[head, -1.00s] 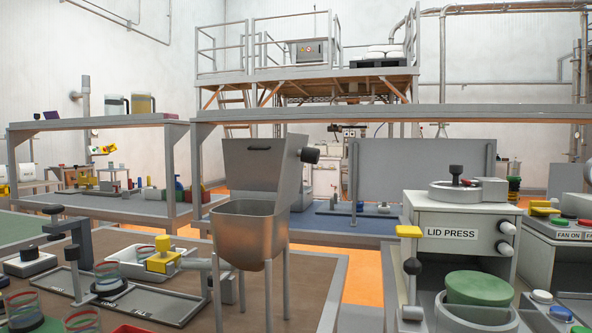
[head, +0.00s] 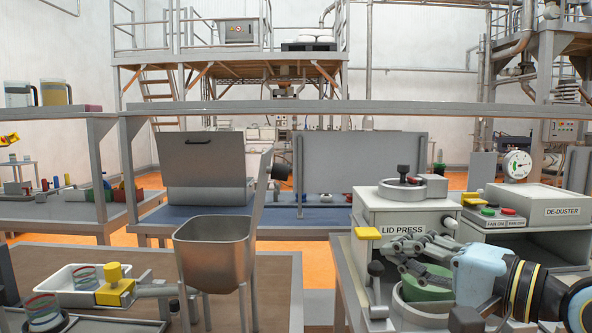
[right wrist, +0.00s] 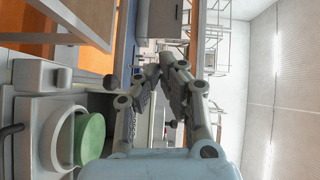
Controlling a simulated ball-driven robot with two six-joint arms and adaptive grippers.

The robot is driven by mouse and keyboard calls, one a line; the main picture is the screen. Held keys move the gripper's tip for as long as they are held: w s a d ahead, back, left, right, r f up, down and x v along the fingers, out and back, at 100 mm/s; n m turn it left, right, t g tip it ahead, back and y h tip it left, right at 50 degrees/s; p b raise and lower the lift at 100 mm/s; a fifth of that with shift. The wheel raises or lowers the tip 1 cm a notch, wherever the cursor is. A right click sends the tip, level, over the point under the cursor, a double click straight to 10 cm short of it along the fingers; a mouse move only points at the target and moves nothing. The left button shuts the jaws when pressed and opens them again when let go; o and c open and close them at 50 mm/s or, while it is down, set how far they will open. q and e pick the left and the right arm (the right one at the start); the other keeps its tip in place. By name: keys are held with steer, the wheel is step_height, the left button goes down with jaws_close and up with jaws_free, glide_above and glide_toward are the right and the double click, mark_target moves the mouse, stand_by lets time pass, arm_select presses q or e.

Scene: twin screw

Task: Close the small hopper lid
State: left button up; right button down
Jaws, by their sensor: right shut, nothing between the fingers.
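The small hopper (head: 212,258) is a grey metal bin on legs, left of centre in the head view, with its mouth open. Its lid (head: 258,192) stands up at the hopper's right edge, seen nearly edge-on and leaning slightly right. A dark knob (head: 279,172) sticks out from the lid's right side. My right gripper (head: 393,249) is shut and empty in front of the lid press, well to the right of the lid and apart from it. Its fingers also show in the right wrist view (right wrist: 162,70). My left gripper is out of view.
A green round piece (head: 425,285) lies below the fingers. A yellow-handled valve (head: 115,285) stands left of the hopper. A gap separates the hopper's bench from the press bench.

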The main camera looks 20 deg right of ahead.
step_height(320, 180, up, 8)
steer(key=a+f+m+t+y, duration=0.1)
steer(key=a+m+y, duration=0.1)
steer(key=s+a+x, duration=0.1)
steer(key=a+x, duration=0.1)
steer(key=x, duration=1)
steer(key=shift+a+r+p, duration=0.3)
steer(key=shift+a+p, duration=0.05)
steer(key=shift+r, duration=0.1)
